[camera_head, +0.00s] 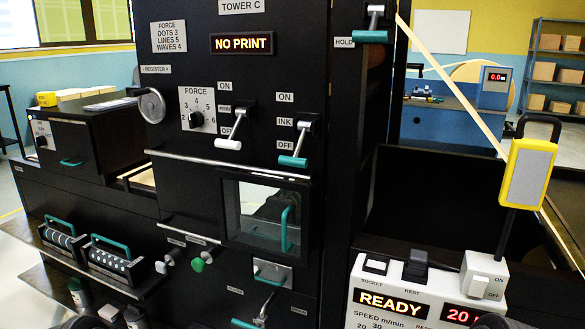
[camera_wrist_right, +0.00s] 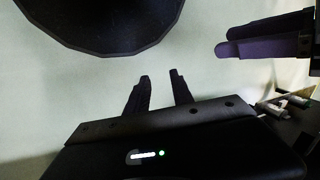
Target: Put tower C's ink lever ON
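Tower C's ink lever (camera_head: 293,161) has a teal bar handle and a pale arm. It hangs down at the OFF end of its slot, between the ON and OFF labels, in the head view. Neither gripper shows beside it. My right gripper (camera_wrist_right: 160,77) shows in the right wrist view with its two dark fingers apart and nothing between them. It is over a plain pale surface, away from the lever. The tower's display (camera_head: 242,43) reads NO PRINT.
A white-handled lever (camera_head: 228,144) sits just left of the ink lever, also down at OFF. A teal HOLD lever (camera_head: 370,36) is at upper right. A force dial (camera_head: 196,119) and a glazed hatch (camera_head: 262,215) are on the same face. A yellow pendant (camera_head: 528,172) stands at right.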

